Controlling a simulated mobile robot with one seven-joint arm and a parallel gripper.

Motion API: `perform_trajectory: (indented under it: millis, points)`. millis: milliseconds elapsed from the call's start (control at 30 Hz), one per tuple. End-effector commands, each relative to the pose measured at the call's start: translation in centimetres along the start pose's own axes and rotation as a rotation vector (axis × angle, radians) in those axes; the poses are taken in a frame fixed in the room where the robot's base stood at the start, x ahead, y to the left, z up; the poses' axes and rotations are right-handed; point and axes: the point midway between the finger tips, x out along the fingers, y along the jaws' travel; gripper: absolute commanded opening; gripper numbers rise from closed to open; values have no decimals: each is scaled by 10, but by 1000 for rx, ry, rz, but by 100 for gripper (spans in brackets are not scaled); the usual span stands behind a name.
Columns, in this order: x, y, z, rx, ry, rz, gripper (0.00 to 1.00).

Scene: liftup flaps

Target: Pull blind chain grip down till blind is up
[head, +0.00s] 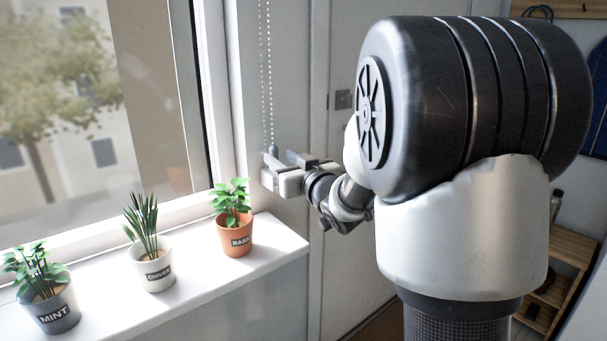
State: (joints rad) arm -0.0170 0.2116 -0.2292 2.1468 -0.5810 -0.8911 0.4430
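A beaded blind chain (266,80) hangs in two strands on the wall strip right of the window in the head view. A small grey chain grip (274,149) sits low on the right strand. My gripper (276,161) is at the height of the chain grip, right around or beside it. Its two fingers look spread, with the grip near their tips; I cannot tell whether they touch it. The blind itself is not visible; the window glass (80,110) is uncovered in the part I see.
On the white windowsill (190,270) stand a basil pot (236,240), a chives pot (154,272) and a mint pot (52,310). A door (350,130) is behind my arm. A wooden shelf (560,270) is at the lower right.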

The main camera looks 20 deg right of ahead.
Motion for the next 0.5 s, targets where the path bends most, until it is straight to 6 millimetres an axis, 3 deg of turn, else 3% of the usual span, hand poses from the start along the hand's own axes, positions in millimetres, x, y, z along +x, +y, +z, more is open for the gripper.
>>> perform_trajectory:
  millis: [300,500]
  points:
    - [-80,1,-1,-1,-1,2,36]
    - [-112,0,0,-1,-2,2,36]
